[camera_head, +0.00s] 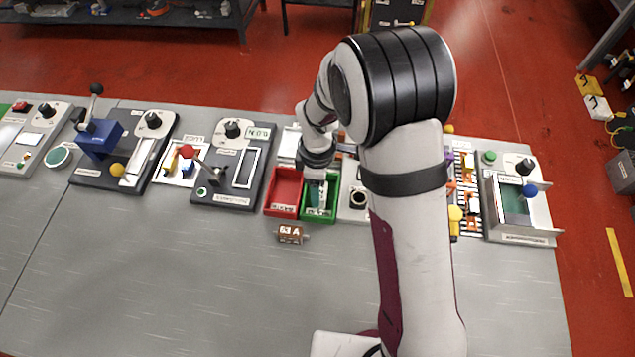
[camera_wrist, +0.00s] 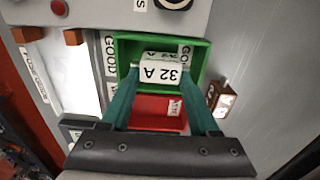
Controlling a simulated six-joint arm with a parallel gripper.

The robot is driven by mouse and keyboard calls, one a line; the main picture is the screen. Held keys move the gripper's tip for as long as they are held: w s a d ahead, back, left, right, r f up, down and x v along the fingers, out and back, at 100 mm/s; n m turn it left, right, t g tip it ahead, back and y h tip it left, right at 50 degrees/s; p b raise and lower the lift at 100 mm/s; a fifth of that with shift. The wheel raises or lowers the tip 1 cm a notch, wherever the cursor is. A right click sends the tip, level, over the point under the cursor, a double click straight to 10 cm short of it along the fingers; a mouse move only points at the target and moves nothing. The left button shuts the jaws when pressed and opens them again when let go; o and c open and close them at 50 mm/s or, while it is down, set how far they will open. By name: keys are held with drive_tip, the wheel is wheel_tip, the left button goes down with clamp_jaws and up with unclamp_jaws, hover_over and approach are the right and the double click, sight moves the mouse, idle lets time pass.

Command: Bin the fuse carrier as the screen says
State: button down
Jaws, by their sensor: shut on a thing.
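A white fuse carrier marked 32 A (camera_wrist: 160,72) is between the green fingers of my gripper (camera_wrist: 161,80), which is shut on it. It is over or inside the green bin (camera_wrist: 196,52), labelled GOOD; its exact height is unclear. In the head view my gripper (camera_head: 318,182) points down at the green bin (camera_head: 318,217), and the carrier is hard to make out. The red bin (camera_head: 283,190) stands against the green one, to its left. The red bin (camera_wrist: 158,106) lies between my fingers in the wrist view, its label partly hidden.
A brown block marked 63 A (camera_head: 290,234) lies on the table (camera_head: 210,290) just in front of the bins, also in the wrist view (camera_wrist: 220,100). A dark panel (camera_head: 237,165) with a small display (camera_head: 258,133) stands left of the bins. The table's front is clear.

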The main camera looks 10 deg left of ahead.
drive_tip(key=shift+f, duration=0.15)
idle(0.3)
drive_tip(key=shift+c, duration=0.2)
unclamp_jaws()
wheel_tip(320, 180, up, 16)
drive_tip(key=shift+f, duration=0.15)
drive_tip(key=s+d+r+m, duration=0.4)
drive_tip(key=s+d+m, duration=0.3)
drive_tip(key=s+m, duration=0.15)
drive_tip(key=s+d+m+y, duration=0.1)
drive_tip(key=s+d+m, duration=0.1)
drive_tip(key=s+m, duration=0.5)
drive_tip(key=s+d+f+m, duration=0.1)
drive_tip(key=s+d+m, duration=0.2)
drive_tip(key=s+m, duration=0.3)
drive_tip(key=shift+s+d+m+y, duration=0.15)
drive_tip(key=shift+s+m+y, duration=0.25)
drive_tip(key=shift+m, duration=0.65)
